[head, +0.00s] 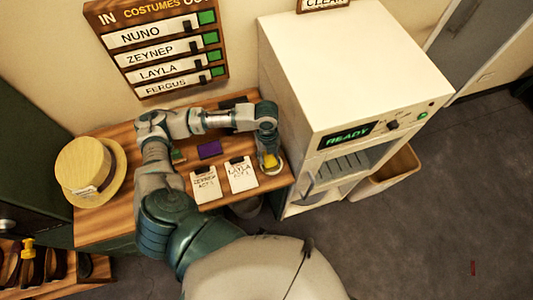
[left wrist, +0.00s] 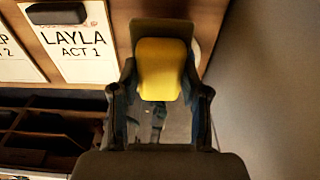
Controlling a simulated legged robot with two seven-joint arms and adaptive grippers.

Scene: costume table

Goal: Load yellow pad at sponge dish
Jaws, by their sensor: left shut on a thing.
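My left gripper (head: 268,147) points down at the right end of the wooden table. It is shut on the yellow pad (head: 270,161), which also shows between the fingers in the left wrist view (left wrist: 160,68). A pale round dish rim (head: 281,169) shows around the pad in the head view, and a sliver of it shows beside the gripper in the left wrist view (left wrist: 196,52). I cannot tell whether the pad touches the dish or hangs just above it. My right gripper is not in view.
The LAYLA card (head: 241,174) and ZEYNEP card (head: 205,185) lie left of the dish. A purple block (head: 209,149) lies behind them. A straw hat (head: 90,171) sits at the table's left end. A white cabinet reading READY (head: 345,70) stands close on the right.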

